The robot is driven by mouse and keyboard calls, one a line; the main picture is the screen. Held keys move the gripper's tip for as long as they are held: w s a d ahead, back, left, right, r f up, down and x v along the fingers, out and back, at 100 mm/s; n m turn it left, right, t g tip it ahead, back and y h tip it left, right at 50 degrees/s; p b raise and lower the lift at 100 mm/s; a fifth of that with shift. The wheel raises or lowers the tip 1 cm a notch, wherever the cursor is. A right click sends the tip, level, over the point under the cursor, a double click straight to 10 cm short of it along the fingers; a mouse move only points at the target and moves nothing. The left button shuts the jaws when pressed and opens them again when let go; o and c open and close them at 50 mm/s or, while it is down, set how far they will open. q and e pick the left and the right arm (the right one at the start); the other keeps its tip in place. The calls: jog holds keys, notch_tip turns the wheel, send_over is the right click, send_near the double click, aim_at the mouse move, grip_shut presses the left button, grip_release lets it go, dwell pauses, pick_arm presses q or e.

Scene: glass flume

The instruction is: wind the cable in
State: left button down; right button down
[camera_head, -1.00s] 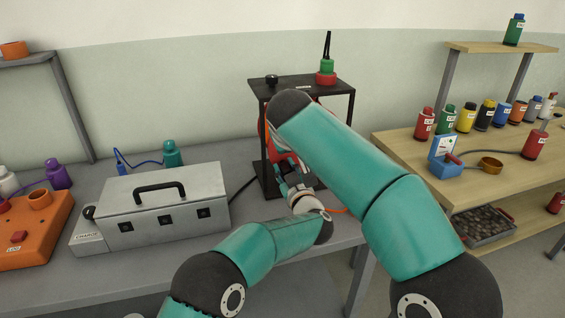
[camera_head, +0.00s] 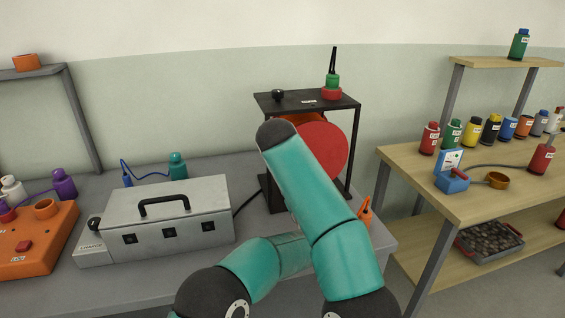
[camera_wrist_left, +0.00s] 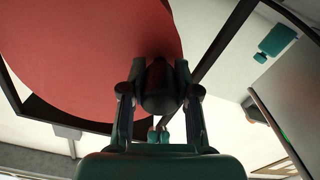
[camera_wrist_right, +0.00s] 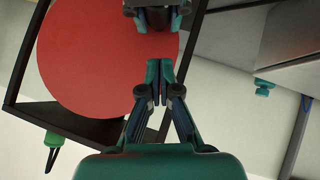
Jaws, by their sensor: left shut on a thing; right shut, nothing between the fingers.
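A red reel disc (camera_head: 323,148) stands inside a black frame (camera_head: 355,130) on the grey bench. It also fills much of the left wrist view (camera_wrist_left: 80,50) and the right wrist view (camera_wrist_right: 100,60). My left gripper (camera_wrist_left: 160,95) is shut on a dark knob (camera_wrist_left: 158,98) in front of the disc. My right gripper (camera_wrist_right: 158,80) is shut and empty, in front of the disc and just below the left gripper in the right wrist view. My arms hide both grippers in the head view. An upright orange piece (camera_head: 365,212) shows at the frame's right side; whether it is the cable's end I cannot tell.
A grey metal case (camera_head: 165,220) with a handle stands left of the frame, a dark cord (camera_head: 247,199) between them. A dark knob and stacked red and green pieces (camera_head: 331,88) sit on the frame's top. A wooden table (camera_head: 470,200) with bottles stands at right.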

pick_arm(q)
jog(key=shift+a, duration=0.1)
pick_arm(e)
jog(key=shift+w+d+f, duration=0.15)
jog(key=shift+d+f, duration=0.05)
jog(key=shift+f, duration=0.5)
jog(key=shift+w+d+f, duration=0.1)
jog(key=shift+d+f, duration=0.15)
jog(key=shift+f, duration=0.45)
jog(key=shift+w+d+f, duration=0.15)
jog(key=shift+d+f, duration=0.05)
jog(key=shift+f, duration=0.5)
